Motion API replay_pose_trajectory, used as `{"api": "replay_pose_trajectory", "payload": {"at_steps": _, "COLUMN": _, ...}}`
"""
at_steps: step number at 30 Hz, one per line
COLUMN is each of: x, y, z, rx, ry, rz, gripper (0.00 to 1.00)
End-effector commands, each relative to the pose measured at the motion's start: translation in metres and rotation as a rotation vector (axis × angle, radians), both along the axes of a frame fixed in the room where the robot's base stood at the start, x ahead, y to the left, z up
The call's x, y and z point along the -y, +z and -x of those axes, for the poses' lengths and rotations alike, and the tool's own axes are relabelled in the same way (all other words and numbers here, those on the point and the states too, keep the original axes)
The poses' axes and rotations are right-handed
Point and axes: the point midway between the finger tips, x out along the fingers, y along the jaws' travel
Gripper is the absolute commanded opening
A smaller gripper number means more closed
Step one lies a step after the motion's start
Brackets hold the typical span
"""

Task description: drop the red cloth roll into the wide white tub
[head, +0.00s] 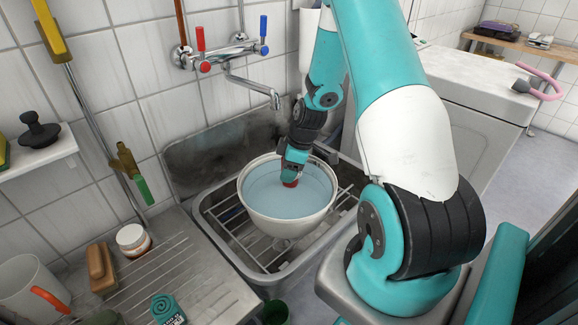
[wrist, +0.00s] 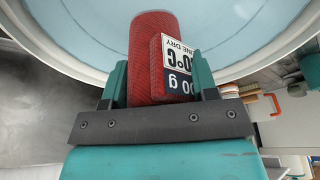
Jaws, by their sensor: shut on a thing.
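The red cloth roll (wrist: 146,80) shows in the wrist view between the two fingers of my gripper (wrist: 160,85), with a white and dark label on its side. My gripper is shut on it. In the head view my gripper (head: 292,172) points down over the inside of the wide white tub (head: 245,209), and only a small red end of the roll (head: 290,184) shows below it. The tub has a light blue inside, and its rim (wrist: 268,66) curves around the roll in the wrist view. I cannot tell whether the roll touches the tub.
The tub stands on a wire rack in the metal sink (head: 225,245), below a wall tap (head: 250,86). The drainboard (head: 205,290) at left holds a brown brush (head: 101,267), a small jar (head: 133,240) and a teal roll (head: 166,310). A white machine (head: 485,98) stands at right.

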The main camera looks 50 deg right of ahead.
Motion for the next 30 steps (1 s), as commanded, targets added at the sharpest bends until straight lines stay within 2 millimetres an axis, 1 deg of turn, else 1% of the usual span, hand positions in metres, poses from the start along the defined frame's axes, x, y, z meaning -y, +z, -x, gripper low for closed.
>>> {"api": "replay_pose_trajectory", "payload": {"at_steps": 1, "x": 0.001, "y": -0.007, "z": 0.000, "rx": 0.001, "ry": 0.000, "rz": 0.001, "gripper": 0.28}}
{"api": "replay_pose_trajectory", "payload": {"at_steps": 2, "x": 0.001, "y": -0.007, "z": 0.000, "rx": 0.000, "ry": -0.001, "rz": 0.001, "gripper": 0.28}}
{"api": "replay_pose_trajectory", "payload": {"at_steps": 10, "x": 0.002, "y": -0.007, "z": 0.001, "rx": 0.001, "ry": -0.004, "rz": 0.002, "gripper": 0.28}}
{"api": "replay_pose_trajectory", "payload": {"at_steps": 11, "x": 0.002, "y": -0.007, "z": 0.001, "rx": 0.001, "ry": -0.004, "rz": 0.002, "gripper": 0.58}}
{"api": "replay_pose_trajectory", "payload": {"at_steps": 12, "x": 0.002, "y": -0.007, "z": 0.001, "rx": 0.001, "ry": -0.004, "rz": 0.002, "gripper": 0.67}}
{"api": "replay_pose_trajectory", "payload": {"at_steps": 14, "x": 0.002, "y": -0.007, "z": 0.001, "rx": 0.001, "ry": -0.003, "rz": 0.001, "gripper": 0.81}}
{"api": "replay_pose_trajectory", "payload": {"at_steps": 15, "x": 0.002, "y": -0.007, "z": 0.001, "rx": 0.001, "ry": -0.003, "rz": 0.001, "gripper": 0.83}}
{"api": "replay_pose_trajectory", "payload": {"at_steps": 22, "x": 0.002, "y": -0.007, "z": 0.001, "rx": 0.000, "ry": -0.004, "rz": 0.001, "gripper": 0.83}}
{"api": "replay_pose_trajectory", "payload": {"at_steps": 24, "x": 0.003, "y": -0.004, "z": 0.001, "rx": 0.001, "ry": -0.005, "rz": 0.001, "gripper": 0.83}}
{"api": "replay_pose_trajectory", "payload": {"at_steps": 26, "x": 0.004, "y": 0.001, "z": 0.002, "rx": 0.002, "ry": -0.005, "rz": 0.001, "gripper": 0.83}}
{"api": "replay_pose_trajectory", "payload": {"at_steps": 29, "x": 0.007, "y": 0.017, "z": 0.006, "rx": 0.004, "ry": -0.006, "rz": 0.003, "gripper": 0.83}}
{"api": "replay_pose_trajectory", "payload": {"at_steps": 30, "x": 0.009, "y": 0.025, "z": 0.007, "rx": 0.004, "ry": -0.006, "rz": 0.004, "gripper": 0.83}}
